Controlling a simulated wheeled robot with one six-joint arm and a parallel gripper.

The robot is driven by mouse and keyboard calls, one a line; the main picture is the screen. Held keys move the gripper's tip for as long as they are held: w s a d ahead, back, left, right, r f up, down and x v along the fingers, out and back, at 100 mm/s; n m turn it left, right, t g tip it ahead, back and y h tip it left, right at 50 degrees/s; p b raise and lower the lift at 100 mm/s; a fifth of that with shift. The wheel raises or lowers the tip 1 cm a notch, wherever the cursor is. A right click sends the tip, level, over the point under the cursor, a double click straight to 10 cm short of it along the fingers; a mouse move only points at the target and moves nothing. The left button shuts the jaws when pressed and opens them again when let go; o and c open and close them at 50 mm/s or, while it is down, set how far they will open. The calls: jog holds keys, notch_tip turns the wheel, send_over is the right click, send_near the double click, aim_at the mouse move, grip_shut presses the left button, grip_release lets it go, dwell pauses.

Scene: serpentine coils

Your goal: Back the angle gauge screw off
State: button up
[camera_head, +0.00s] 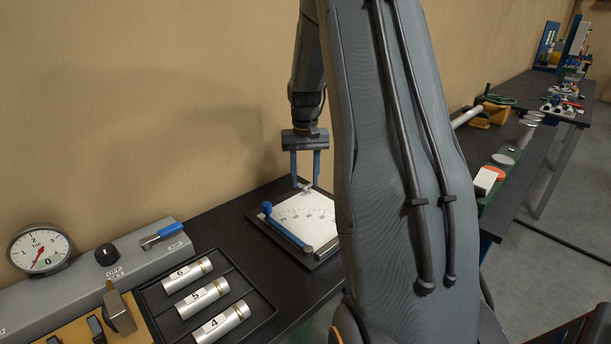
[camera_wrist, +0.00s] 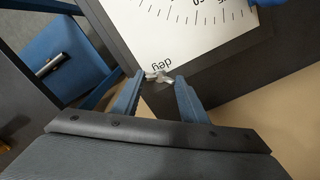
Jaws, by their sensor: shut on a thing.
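The angle gauge (camera_head: 262,222) is a dark plate with a white scale sheet, lying on the black bench against the wall. Its blue arm (camera_head: 288,232) ends in a blue knob at the left. A small silver screw (camera_head: 308,187) stands at the plate's far edge; in the wrist view the screw (camera_wrist: 158,76) sits beside the letters "deg". My gripper (camera_head: 306,184) points down over it, and in the wrist view my gripper's blue fingers (camera_wrist: 159,80) are shut on the screw from both sides. The fingers hide part of the screw, and its thread does not show.
A black tray (camera_head: 262,298) with cylinders marked 4, 5 and 6 stands left of the gauge. A grey panel (camera_head: 140,262) with a dial (camera_head: 40,250) and a blue-handled lever lies farther left. The wall is close behind the gauge. My arm hides the bench to its right.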

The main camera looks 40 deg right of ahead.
aim_at(305, 182)
jog(key=n, duration=0.3)
jog(key=n+p, duration=0.1)
jog(key=n, duration=0.1)
jog(key=shift+s+a+f+n, duration=0.1)
jog(key=shift+f+n, duration=0.1)
jog(key=shift+n, duration=0.2)
jog(key=shift+c, duration=0.2)
jog(key=o, duration=1.1)
jog(key=shift+r, duration=0.1)
notch_tip(305, 182, up, 6)
jog(key=shift+r+b, duration=0.25)
jog(key=shift+b, duration=0.75)
jog(key=shift+r, duration=0.6)
